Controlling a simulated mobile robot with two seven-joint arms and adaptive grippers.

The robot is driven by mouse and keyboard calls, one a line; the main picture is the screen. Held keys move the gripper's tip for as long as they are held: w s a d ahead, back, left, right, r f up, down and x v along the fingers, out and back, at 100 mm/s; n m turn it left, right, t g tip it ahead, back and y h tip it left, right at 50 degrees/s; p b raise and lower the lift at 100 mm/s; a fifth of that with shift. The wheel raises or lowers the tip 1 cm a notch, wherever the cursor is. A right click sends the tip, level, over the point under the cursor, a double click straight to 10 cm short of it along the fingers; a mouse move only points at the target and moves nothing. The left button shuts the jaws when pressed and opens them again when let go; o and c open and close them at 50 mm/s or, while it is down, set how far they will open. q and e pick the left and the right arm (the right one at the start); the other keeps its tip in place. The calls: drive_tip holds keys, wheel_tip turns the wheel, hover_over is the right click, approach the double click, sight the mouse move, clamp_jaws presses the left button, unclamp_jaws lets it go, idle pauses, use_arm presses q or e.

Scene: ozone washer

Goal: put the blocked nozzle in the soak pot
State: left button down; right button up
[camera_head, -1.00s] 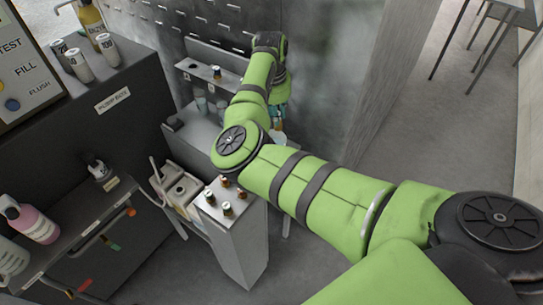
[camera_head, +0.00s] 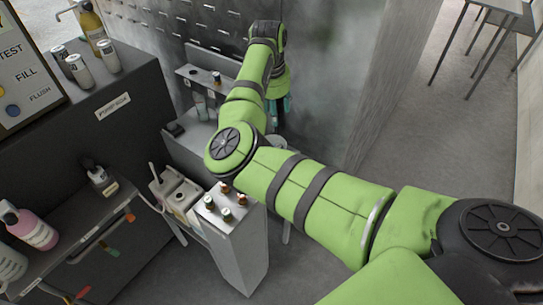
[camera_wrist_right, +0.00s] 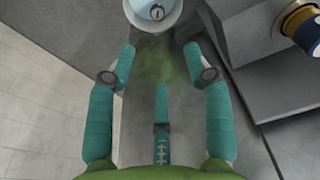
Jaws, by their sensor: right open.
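My right gripper (camera_wrist_right: 160,50) is open, its teal fingers apart and nothing between them. In the head view it (camera_head: 279,104) hangs at the back, right of the wall shelf, partly hidden by my arm. A round white pot (camera_wrist_right: 132,10), which looks like the soak pot, is just beyond the fingertips; light blue shows inside with a small dark mark I cannot identify. Its pale rim (camera_head: 277,140) shows partly behind my arm. A brass-and-blue nozzle-like piece (camera_wrist_right: 298,22) lies right of the gripper. Several similar pieces (camera_head: 226,215) stand on a white pedestal; I cannot tell which is blocked.
The pump box (camera_head: 125,125) and a bottle shelf (camera_head: 75,235) fill the left. A grey ledge (camera_wrist_right: 265,95) is close right of my fingers. Open floor (camera_head: 400,130) lies to the right.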

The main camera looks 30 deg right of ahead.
wheel_tip(320, 180, up, 8)
drive_tip(key=a, duration=0.1)
drive_tip(key=shift+s, duration=0.3)
